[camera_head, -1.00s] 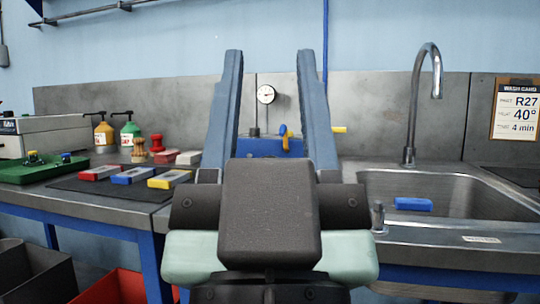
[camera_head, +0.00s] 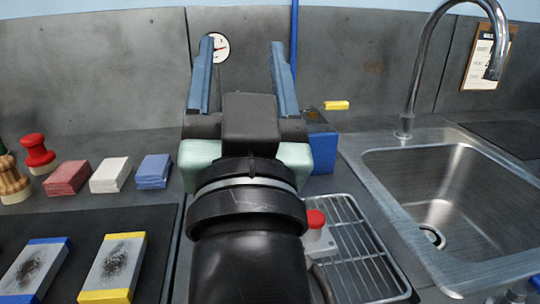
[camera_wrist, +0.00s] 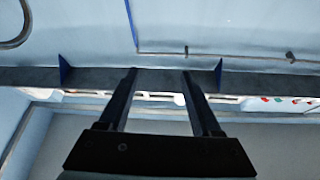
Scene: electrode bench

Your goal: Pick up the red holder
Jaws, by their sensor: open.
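My gripper (camera_head: 241,48) is raised in front of the grey back panel, fingers up, open and empty. It also shows open in the wrist view (camera_wrist: 158,74), with only wall, ceiling and a shelf-like edge around it. A holder with yellow ends (camera_head: 112,267) and one with blue ends (camera_head: 36,270) lie on the dark mat (camera_head: 160,225) at the lower left, well below and left of my gripper. No red-ended holder shows in the current views; the mat runs out of the picture at the left.
Red (camera_head: 67,178), white (camera_head: 110,175) and blue (camera_head: 153,171) pads stand behind the mat, beside a red-topped knob (camera_head: 38,152). A blue box (camera_head: 322,150), a wire rack (camera_head: 365,255) with a red-capped item (camera_head: 316,219), and the sink (camera_head: 450,195) with its tall tap (camera_head: 408,100) lie to the right.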

